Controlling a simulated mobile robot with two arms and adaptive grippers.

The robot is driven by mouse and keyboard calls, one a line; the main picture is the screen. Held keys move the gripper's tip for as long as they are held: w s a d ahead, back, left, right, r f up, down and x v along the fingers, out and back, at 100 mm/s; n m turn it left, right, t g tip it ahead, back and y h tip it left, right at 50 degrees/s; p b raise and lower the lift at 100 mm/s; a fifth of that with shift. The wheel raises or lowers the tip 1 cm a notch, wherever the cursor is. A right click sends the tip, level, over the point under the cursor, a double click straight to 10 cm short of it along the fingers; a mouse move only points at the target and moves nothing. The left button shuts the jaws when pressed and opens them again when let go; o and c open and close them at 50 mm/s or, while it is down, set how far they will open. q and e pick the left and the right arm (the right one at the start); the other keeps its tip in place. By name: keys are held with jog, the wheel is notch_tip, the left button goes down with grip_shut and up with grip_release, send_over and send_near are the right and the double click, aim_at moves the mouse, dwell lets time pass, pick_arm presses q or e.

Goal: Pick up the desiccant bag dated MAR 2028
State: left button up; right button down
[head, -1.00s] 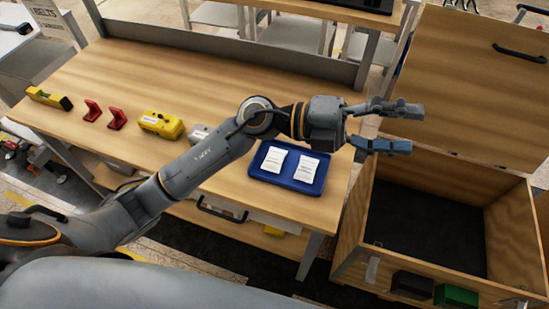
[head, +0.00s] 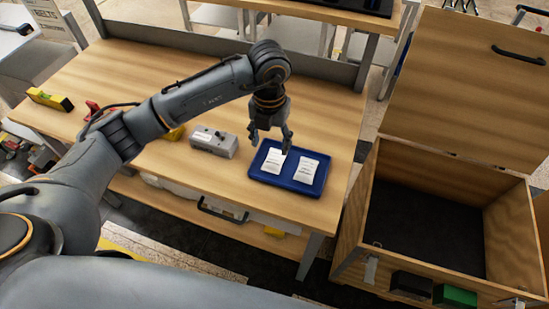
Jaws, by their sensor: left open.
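Two white desiccant bags lie side by side in a blue tray (head: 284,184) on the wooden bench. The left bag (head: 273,164) and the right bag (head: 306,171) both carry small print, too small to read, so I cannot tell which is dated MAR 2028. My left gripper (head: 270,146) points down over the tray's back left edge, just above the left bag. Its fingers are open and nothing shows between them. One fingertip covers a little of the left bag's top edge. My right gripper is not in view.
A grey box (head: 213,141) sits on the bench left of the tray. A yellow level (head: 49,99) lies at the bench's far left. An open wooden crate (head: 354,222) stands to the right. The bench right of the tray is clear.

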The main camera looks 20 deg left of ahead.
aim_at(272, 165)
pick_arm(q)
notch_tip(272, 165, down, 3)
jog(key=shift+f, duration=0.15)
jog(key=f, duration=0.1)
jog(key=f+p, duration=0.1)
jog(key=f, duration=0.1)
jog(key=f+p, duration=0.1)
jog(key=shift+s+d+f, duration=0.2)
jog(key=shift+s+f, duration=0.1)
jog(key=shift+f, duration=0.35)
jog(key=c, duration=0.9)
jog(key=shift+r, duration=0.1)
